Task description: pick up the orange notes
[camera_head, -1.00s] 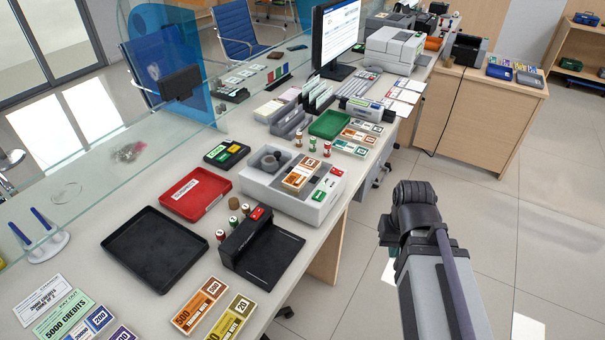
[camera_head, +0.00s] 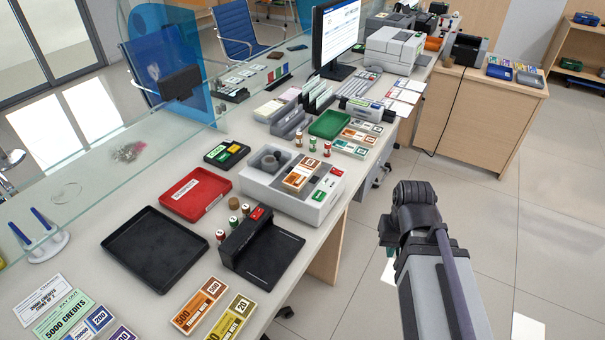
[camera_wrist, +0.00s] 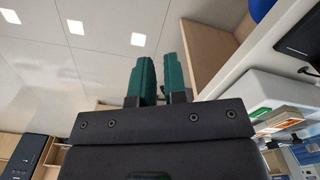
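An orange-brown bundle of notes marked 500 (camera_head: 200,305) lies flat at the counter's near edge, beside an olive-yellow bundle marked 20 (camera_head: 231,318). Another orange-brown bundle (camera_head: 300,174) lies on the grey counting machine (camera_head: 272,198), and smaller orange notes (camera_head: 358,136) lie further back near the green tray. My gripper shows in the wrist view (camera_wrist: 158,65) as two green fingers with a narrow gap between them and nothing held. In the head view, it is mostly hidden under my arm, right of the counter and well apart from all notes.
A black tray (camera_head: 157,281), a red tray (camera_head: 226,186) and a black device (camera_head: 272,281) stand on the counter. A green tray (camera_head: 331,115) and a monitor (camera_head: 334,42) are further back. A glass screen runs along the left. Open floor (camera_head: 480,215) lies on the right.

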